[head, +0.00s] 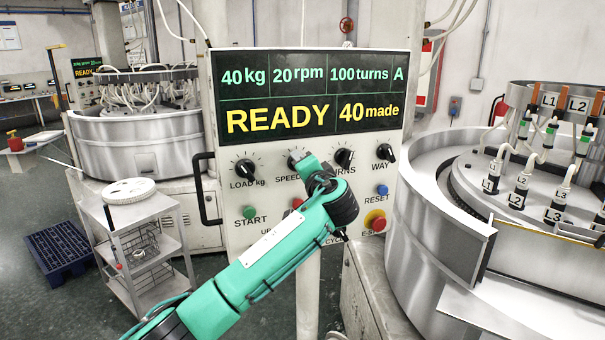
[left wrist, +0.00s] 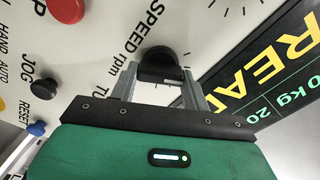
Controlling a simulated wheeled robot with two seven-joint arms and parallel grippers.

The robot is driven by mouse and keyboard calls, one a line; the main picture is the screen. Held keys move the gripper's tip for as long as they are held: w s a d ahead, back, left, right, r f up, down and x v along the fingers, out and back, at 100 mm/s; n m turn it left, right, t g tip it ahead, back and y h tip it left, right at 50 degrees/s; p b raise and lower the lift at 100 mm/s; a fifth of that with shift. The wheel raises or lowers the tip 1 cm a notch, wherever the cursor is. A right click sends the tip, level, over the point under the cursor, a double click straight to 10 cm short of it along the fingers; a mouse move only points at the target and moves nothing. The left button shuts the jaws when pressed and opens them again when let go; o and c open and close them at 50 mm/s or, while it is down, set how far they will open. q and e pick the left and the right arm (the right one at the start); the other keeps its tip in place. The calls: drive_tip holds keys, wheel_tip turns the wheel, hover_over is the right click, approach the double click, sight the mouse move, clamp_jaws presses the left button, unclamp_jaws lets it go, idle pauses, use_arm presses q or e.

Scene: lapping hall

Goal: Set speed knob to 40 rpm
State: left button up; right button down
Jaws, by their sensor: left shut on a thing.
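The black speed knob (left wrist: 158,58) sits on the pale control panel (head: 228,170), beside its "SPEED rpm" label. My left gripper (left wrist: 160,76) is shut on it, one finger on each side. In the head view my left gripper (head: 301,163) reaches the panel from below, and my wrist hides most of the knob and part of its label. The display (head: 310,92) above reads 40 kg, 20 rpm, 100 turns, A, READY and 40 made. My right gripper is in neither view.
Beside the speed knob are the load knob (head: 244,167), the turns knob (head: 344,158) and the way knob (head: 385,153). Below are the green start (head: 249,212), blue reset (head: 382,190) and red emergency-stop (head: 376,221) buttons. A lapping machine (head: 425,235) stands right, a trolley (head: 140,225) left.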

use_arm(q)
drive_tip(key=m+p, duration=0.1)
drive_tip(key=m, duration=0.2)
drive_tip(key=m+p, duration=0.1)
drive_tip(key=m, duration=0.3)
drive_tip(key=m+p, duration=0.1)
drive_tip(key=m, duration=0.3)
drive_tip(key=shift+f, duration=0.25)
drive_tip(key=shift+f+m, duration=0.1)
drive_tip(key=shift+m, duration=0.2)
drive_tip(key=o, duration=1)
drive_tip(key=shift+c, duration=0.2)
